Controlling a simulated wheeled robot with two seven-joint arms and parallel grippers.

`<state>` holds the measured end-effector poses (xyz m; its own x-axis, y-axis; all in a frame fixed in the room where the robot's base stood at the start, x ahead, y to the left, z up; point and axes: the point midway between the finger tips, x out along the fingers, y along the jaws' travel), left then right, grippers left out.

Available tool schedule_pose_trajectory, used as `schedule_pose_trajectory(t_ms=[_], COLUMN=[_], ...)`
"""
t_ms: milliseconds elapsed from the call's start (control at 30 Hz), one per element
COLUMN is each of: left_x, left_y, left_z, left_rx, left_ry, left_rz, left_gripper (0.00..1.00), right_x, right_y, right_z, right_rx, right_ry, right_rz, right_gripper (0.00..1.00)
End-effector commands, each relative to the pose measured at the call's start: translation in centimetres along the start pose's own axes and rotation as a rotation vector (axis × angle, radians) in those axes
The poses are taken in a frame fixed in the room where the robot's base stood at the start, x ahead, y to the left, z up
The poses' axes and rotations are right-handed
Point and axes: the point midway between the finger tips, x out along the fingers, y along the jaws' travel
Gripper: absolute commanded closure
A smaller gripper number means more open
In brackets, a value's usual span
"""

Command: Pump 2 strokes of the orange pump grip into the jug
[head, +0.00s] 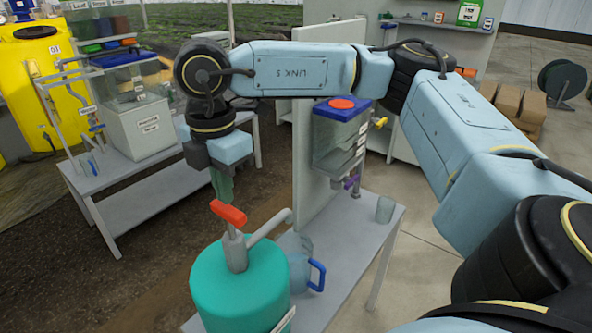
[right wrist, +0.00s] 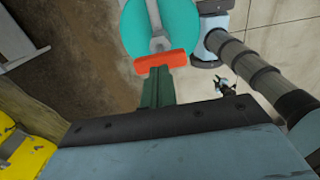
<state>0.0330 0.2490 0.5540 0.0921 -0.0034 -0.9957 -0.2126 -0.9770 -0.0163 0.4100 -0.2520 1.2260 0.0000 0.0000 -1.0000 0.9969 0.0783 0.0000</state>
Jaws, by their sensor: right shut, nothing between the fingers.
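The orange pump grip (head: 229,212) is a crossbar on a grey stem on top of the teal drum (head: 238,290). It also shows in the right wrist view (right wrist: 160,62). A grey spout (head: 270,226) slants up and right from the drum top. The clear jug (head: 299,262) with a blue handle stands behind the drum, partly hidden by it. My right gripper (head: 222,192) points down just above and behind the grip, with green fingers shut and empty. In the right wrist view, its fingertips (right wrist: 158,72) appear close to the bar; I cannot tell whether they touch. My left gripper is not in view.
A grey table (head: 345,262) carries the jug and a clear cup (head: 385,209). A pale panel (head: 312,190) holding a blue-lidded tank (head: 341,130) rises behind. Another bench (head: 140,185) with tanks stands at left. My right arm spans the upper view.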

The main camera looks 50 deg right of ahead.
Motion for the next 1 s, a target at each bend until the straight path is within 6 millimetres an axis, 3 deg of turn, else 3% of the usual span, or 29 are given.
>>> schedule_pose_trajectory(t_ms=[333,1000], left_x=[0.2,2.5], left_y=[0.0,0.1], left_z=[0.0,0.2], left_rx=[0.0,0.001], left_ry=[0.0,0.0], left_rz=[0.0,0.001], left_gripper=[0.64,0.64], right_x=[0.2,2.6], right_y=[0.0,0.0], right_z=[0.0,0.0], right_rx=[0.0,0.0], right_ry=[0.0,0.0], right_rz=[0.0,-0.001], right_gripper=[1.0,1.0])
